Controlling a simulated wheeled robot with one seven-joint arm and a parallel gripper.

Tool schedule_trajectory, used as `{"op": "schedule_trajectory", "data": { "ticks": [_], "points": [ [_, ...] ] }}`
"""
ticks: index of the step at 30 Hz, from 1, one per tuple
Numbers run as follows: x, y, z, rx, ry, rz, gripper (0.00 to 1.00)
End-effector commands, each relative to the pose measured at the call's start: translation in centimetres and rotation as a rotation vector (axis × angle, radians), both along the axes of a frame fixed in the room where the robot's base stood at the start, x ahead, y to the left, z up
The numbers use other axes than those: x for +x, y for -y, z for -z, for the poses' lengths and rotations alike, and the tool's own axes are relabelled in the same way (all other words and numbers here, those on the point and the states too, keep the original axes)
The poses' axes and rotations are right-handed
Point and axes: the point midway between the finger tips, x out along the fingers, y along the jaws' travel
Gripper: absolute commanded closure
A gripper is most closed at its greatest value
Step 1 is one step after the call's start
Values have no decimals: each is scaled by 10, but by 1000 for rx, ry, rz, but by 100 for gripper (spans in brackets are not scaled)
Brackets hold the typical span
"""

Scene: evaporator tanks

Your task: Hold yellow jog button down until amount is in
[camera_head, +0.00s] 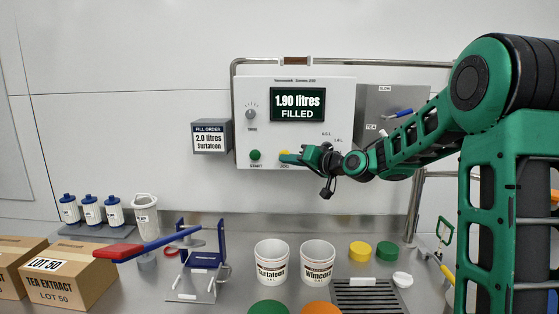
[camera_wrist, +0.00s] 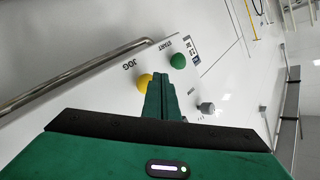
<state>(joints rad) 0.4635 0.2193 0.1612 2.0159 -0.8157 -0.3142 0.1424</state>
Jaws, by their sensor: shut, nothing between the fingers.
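The yellow jog button (camera_head: 284,152) is at the lower part of the white control panel (camera_head: 345,100), above the JOG label. It also shows in the wrist view (camera_wrist: 144,80), partly hidden by my fingers. My gripper (camera_head: 284,158) is shut and empty, its fingertips at the yellow button. I cannot tell how far the button is pressed. The wrist view also shows the closed green fingers (camera_wrist: 160,80) beside the yellow button. The panel display (camera_head: 297,105) reads 1.90 litres FILLED. The fill order sign (camera_head: 210,139) reads 2.0 litres Surtafeen.
The green START button (camera_head: 255,155) is left of the jog button, with a grey knob (camera_head: 251,113) above. The Surtafeen tub (camera_head: 272,264) and a second white tub (camera_head: 317,264) stand on the bench below. A blue stand with a red-handled lever (camera_head: 120,252) is at left.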

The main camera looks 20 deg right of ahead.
Motion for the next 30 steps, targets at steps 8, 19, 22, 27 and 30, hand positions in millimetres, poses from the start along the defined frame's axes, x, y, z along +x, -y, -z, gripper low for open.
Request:
{"op": "schedule_trajectory", "data": {
  "ticks": [8,19,22,27,30],
  "points": [
    [-4,-2,0,0,0,0,100],
    [-34,-11,0,-1,-1,0,100],
    [-42,-14,0,-1,0,-1,100],
    [-47,-15,0,0,0,0,100],
    [-48,-15,0,0,0,0,100]
  ]
}}
